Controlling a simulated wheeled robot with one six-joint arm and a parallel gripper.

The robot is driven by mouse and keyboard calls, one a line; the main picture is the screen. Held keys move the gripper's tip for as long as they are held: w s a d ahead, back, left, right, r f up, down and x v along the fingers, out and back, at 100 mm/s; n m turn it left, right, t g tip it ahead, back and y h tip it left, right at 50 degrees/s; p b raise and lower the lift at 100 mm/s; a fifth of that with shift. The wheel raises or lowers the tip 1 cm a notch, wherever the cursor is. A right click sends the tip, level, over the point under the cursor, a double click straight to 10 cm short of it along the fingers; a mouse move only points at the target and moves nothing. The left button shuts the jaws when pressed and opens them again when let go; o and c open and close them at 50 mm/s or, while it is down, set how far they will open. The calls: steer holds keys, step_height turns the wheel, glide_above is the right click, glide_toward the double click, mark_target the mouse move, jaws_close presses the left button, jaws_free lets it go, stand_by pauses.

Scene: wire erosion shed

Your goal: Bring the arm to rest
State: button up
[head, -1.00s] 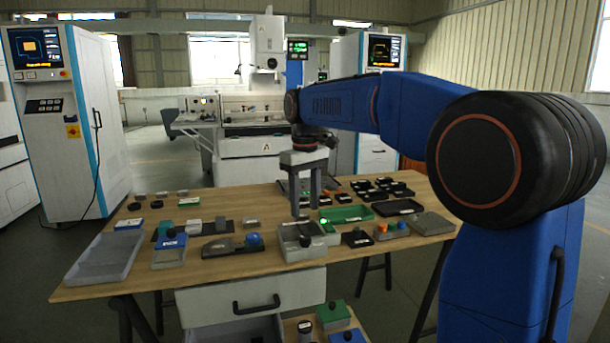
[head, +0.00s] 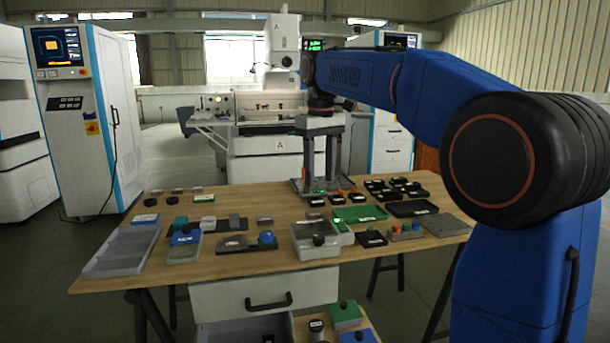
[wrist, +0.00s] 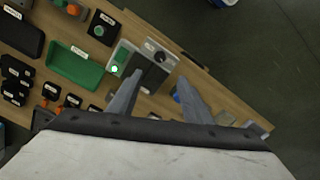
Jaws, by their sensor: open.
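My arm reaches from the right over the wooden workbench (head: 255,262) in the head view. My gripper (head: 320,190) points down with its two fingers apart and nothing between them. It appears above the middle of the bench, beyond the grey open bin (head: 316,252) in the picture. In the wrist view the gripper (wrist: 159,80) is also open, its tips over the bench near the grey bin and the green tray (wrist: 75,66). The exact height over the bench is hard to tell.
A large grey tray (head: 122,252) lies at the bench's left. Several small black trays (head: 392,186) and a green tray (head: 360,213) lie right of my gripper. A drawer unit (head: 265,297) sits under the bench. A machine (head: 275,140) and control cabinets (head: 85,120) stand behind.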

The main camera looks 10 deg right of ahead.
steer(key=s+d+f+m+t, duration=0.1)
steer(key=s+d+f, duration=0.25)
steer(key=s, duration=0.55)
steer(key=s+d+f+m+t, duration=0.15)
steer(key=s+f, duration=0.35)
steer(key=s, duration=0.5)
steer(key=s+d+f+m+t, duration=0.2)
steer(key=s+f, duration=1.3)
steer(key=f, duration=0.1)
steer(key=shift+s+d+f+m, duration=0.25)
steer(key=shift+f+m, duration=0.1)
